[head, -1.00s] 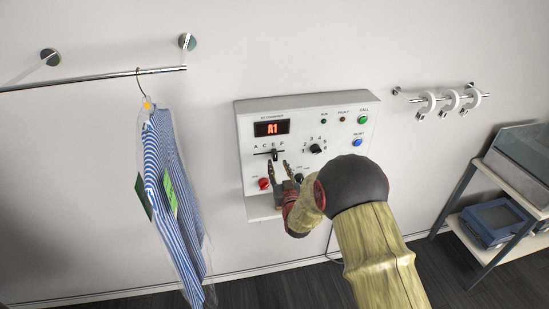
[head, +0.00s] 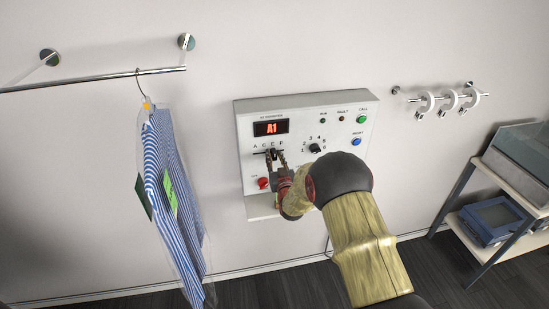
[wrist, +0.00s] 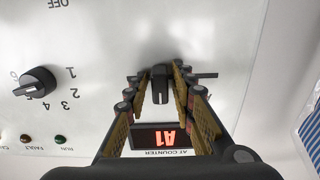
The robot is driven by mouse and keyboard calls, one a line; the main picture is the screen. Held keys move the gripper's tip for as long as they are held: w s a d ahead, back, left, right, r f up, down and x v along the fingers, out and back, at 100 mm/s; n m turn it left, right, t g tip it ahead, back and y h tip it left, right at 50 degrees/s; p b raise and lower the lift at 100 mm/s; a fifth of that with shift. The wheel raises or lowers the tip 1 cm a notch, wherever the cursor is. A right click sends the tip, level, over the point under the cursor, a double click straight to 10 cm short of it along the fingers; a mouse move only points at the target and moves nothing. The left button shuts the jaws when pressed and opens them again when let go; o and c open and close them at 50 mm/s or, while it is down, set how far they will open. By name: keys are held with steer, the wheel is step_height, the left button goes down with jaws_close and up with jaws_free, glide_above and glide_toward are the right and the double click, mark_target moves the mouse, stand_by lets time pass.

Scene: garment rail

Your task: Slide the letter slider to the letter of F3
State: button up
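The control panel (head: 245,130) hangs on the wall, with a red display (head: 271,128) reading A1. Below it runs the slider's row of letters (head: 268,146). My gripper (head: 276,158) is at that row and mostly covers the slider in the head view. In the wrist view, upside down, the black slider knob (wrist: 160,85) stands between my gripper's fingertips (wrist: 162,72). The fingers are apart, one on each side of the knob, with narrow gaps visible. The slot (wrist: 207,75) shows beyond one finger. The letters are hidden in the wrist view.
A rotary knob (head: 315,148) sits right of the slider and a red button (head: 264,183) below it. Green (head: 362,119) and blue (head: 356,142) buttons are at the panel's right. A striped shirt (head: 180,195) hangs to the left.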

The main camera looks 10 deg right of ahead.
jaws_close()
stand_by(0.6)
